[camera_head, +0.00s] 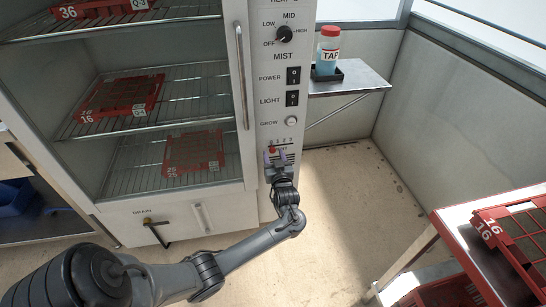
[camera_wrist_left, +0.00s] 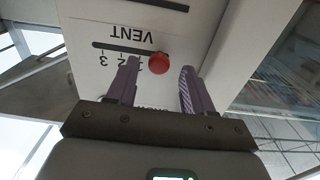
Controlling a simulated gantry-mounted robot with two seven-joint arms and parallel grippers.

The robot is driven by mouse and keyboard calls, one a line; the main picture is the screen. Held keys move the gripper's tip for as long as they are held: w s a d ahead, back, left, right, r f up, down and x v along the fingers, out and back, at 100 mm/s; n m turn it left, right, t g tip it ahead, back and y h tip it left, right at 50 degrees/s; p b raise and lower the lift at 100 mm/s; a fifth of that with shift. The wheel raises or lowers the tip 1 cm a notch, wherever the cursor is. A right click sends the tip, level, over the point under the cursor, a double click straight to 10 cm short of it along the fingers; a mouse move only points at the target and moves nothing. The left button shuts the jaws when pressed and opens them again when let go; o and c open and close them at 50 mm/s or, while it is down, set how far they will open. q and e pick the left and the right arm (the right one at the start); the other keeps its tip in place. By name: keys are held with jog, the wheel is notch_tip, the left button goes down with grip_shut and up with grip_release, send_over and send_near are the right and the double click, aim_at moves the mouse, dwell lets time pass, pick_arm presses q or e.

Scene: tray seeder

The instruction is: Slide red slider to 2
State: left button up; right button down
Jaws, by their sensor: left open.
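The red slider is a round red knob (camera_wrist_left: 159,63) at the right end of a dark slot (camera_wrist_left: 115,47) in the upside-down left wrist view. The scale under the slot runs from 3 at the left towards lower numbers at the right, and the knob sits at the low end, away from 2. My left gripper (camera_wrist_left: 160,85) is open, with one finger on each side of the knob and gaps visible. One finger partly covers the scale. In the head view my left gripper (camera_head: 277,161) is at the vent panel, with the red knob (camera_head: 272,150) just above it.
The control panel carries a MIST dial (camera_head: 284,34), POWER switch (camera_head: 293,75), LIGHT switch (camera_head: 292,98) and GROW knob (camera_head: 291,121) above the slider. A cabinet with red trays (camera_head: 120,95) stands left. A side shelf (camera_head: 350,80) holds a bottle (camera_head: 328,50).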

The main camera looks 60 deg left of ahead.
pick_arm(q)
jog(key=shift+b+x, duration=0.3)
jog(key=shift+x, duration=0.65)
jog(key=shift+c, duration=0.3)
jog(key=shift+d, duration=0.1)
grip_shut()
